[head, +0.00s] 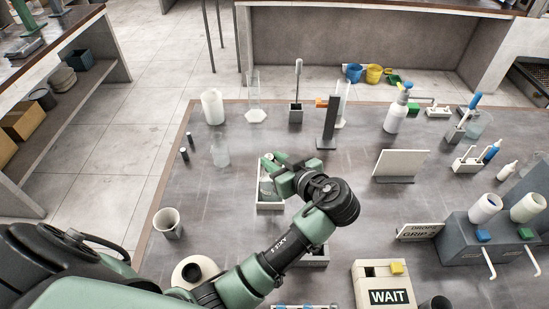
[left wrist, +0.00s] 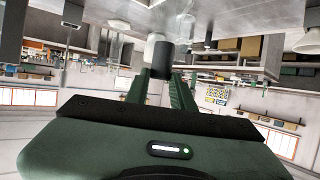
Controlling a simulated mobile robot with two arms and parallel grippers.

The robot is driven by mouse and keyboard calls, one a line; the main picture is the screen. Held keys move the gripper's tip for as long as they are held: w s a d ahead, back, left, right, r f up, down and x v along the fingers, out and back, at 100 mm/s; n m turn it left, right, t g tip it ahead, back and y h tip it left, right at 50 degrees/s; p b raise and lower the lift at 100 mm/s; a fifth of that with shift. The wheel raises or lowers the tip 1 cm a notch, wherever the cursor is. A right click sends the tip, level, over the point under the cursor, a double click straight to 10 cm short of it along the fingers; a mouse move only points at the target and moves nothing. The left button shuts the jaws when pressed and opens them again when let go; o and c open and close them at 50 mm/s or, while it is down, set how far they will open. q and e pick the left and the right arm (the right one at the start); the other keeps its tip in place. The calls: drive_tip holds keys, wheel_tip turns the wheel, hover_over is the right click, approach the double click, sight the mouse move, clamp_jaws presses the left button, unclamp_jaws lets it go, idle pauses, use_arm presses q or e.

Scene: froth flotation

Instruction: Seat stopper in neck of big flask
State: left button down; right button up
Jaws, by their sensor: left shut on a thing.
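My left gripper (head: 268,163) is over the white open tray (head: 262,204) near the middle of the table. In the left wrist view its two green fingers (left wrist: 162,88) are closed on a dark grey cylindrical piece, the stopper (left wrist: 162,62), which sticks out past the fingertips. In the head view the stopper is hidden by my gripper and arm. I cannot tell for certain which vessel is the big flask. A clear glass vessel (head: 220,154) stands apart to the left of my gripper. My right gripper is not in view.
A white cylinder (head: 213,107) and a tall clear cylinder (head: 254,100) stand behind. A dark post (head: 329,125) with an orange clamp and a white board (head: 401,163) are to the right. Two small dark cylinders (head: 184,154) stand near the left edge.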

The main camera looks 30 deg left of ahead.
use_arm(q)
drive_tip(key=shift+f, duration=0.2)
drive_tip(key=c, duration=1.1)
unclamp_jaws()
drive_tip(key=shift+r, duration=0.15)
wheel_tip(320, 180, up, 7)
drive_tip(key=p, duration=0.4)
drive_tip(key=shift+p, duration=0.4)
